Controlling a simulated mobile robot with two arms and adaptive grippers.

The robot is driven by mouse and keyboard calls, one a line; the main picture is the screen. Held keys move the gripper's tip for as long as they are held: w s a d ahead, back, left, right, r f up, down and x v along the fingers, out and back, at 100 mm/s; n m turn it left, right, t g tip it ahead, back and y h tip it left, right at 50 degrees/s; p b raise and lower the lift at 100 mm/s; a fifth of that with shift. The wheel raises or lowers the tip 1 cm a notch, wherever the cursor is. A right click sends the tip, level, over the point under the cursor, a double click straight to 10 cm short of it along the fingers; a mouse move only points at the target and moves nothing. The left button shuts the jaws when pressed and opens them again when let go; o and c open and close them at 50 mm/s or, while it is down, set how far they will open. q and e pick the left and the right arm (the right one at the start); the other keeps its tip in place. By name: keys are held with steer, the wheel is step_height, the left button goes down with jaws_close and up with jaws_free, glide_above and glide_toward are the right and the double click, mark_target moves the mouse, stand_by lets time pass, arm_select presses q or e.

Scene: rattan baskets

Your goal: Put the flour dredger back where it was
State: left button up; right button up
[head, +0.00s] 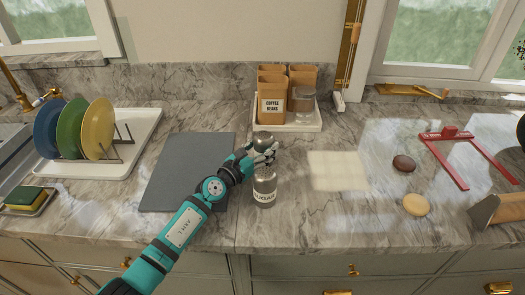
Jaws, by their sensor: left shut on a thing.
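My left gripper (266,152) is shut on a grey metal shaker (263,138) with a domed top, which looks like the flour dredger. Its lower part and any label are hidden by the fingers and by a second shaker. That second metal shaker (265,188) stands upright on the counter just in front, with a white label that seems to read "SUGAR". I cannot tell whether the held shaker touches the counter or the second shaker. My right gripper is not in view.
A white tray (300,127) with coffee packets and a jar stands behind. A dark grey board (180,185) lies left, beside a dish rack (140,150) with plates. A pale square (338,171), a brown oval thing (403,163) and a red frame (466,175) lie right.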

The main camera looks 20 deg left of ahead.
arm_select(q)
steer(key=shift+r, duration=0.1)
steer(key=shift+s, duration=0.1)
steer(key=o, duration=1.3)
steer(key=shift+r, duration=0.15)
steer(key=v, duration=1.2)
